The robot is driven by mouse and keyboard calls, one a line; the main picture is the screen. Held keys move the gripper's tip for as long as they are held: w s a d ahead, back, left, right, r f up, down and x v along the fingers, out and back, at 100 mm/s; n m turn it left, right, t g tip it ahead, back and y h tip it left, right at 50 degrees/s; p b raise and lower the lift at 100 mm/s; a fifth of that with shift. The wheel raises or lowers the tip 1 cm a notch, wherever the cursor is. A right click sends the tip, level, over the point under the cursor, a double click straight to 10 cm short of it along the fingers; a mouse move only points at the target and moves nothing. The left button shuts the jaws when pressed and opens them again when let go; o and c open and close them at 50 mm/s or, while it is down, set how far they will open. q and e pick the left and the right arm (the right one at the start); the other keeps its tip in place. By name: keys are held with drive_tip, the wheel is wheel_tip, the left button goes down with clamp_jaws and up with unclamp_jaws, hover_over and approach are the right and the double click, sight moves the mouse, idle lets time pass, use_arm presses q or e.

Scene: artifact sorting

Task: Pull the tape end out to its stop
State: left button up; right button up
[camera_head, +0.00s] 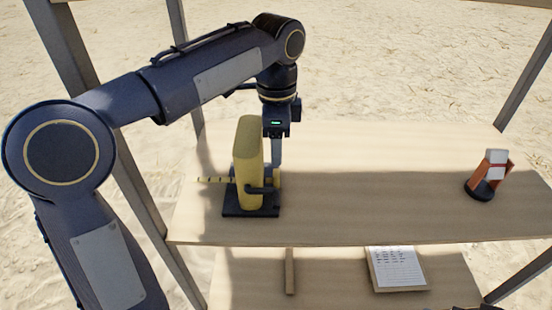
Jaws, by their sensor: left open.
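A tall yellow tape measure body (248,165) stands upright on a black base (250,210) near the left end of the wooden table. A short strip of yellow tape with dark marks (212,180) sticks out from its left side. A small yellow piece and a dark bar show at its lower right. My left gripper (276,160) points down just right of and behind the body, its fingers low beside it. It is open. The body partly hides the fingertips, and I cannot tell whether they touch anything. My right gripper is not in view.
An orange and white object on a round black stand (488,176) is at the table's right. The wooden table (380,205) is bare between. A written sheet (397,268) and a wooden strip (290,270) are on the lower shelf. Grey posts frame the table.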

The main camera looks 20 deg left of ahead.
sight(276, 173)
use_arm(q)
wheel_tip(276, 173, down, 7)
drive_tip(key=shift+s+f+b, duration=0.1)
drive_tip(key=shift+s+b, duration=0.05)
drive_tip(key=shift+b, duration=0.35)
drive_tip(key=shift+c, duration=0.3)
clamp_jaws()
